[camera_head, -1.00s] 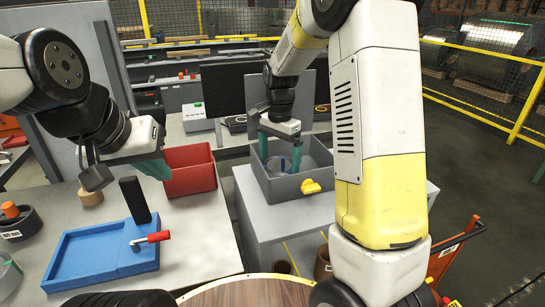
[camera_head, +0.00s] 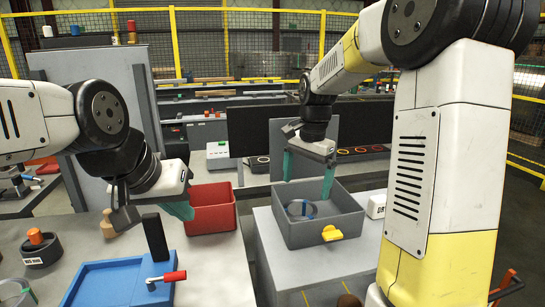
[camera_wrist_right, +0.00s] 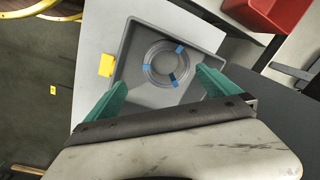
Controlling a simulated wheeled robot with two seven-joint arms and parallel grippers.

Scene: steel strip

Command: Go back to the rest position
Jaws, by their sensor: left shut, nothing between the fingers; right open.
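My right gripper (camera_head: 307,188) is open and empty, its teal fingers spread above the grey bin (camera_head: 351,220). A clear coil with blue bands (camera_head: 300,209) lies on the bin's floor, below and between the fingers. The right wrist view shows the coil (camera_wrist_right: 148,66) flat in the bin (camera_wrist_right: 133,50), apart from both fingers (camera_wrist_right: 160,82). My left gripper (camera_head: 182,209) is shut and empty, beside the red bin (camera_head: 211,214) and above the left table.
A dark holder with an orange top (camera_head: 40,248) stands at left. A yellow tag (camera_head: 332,233) sits on the grey bin's front. Dark panels (camera_head: 257,130) stand behind.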

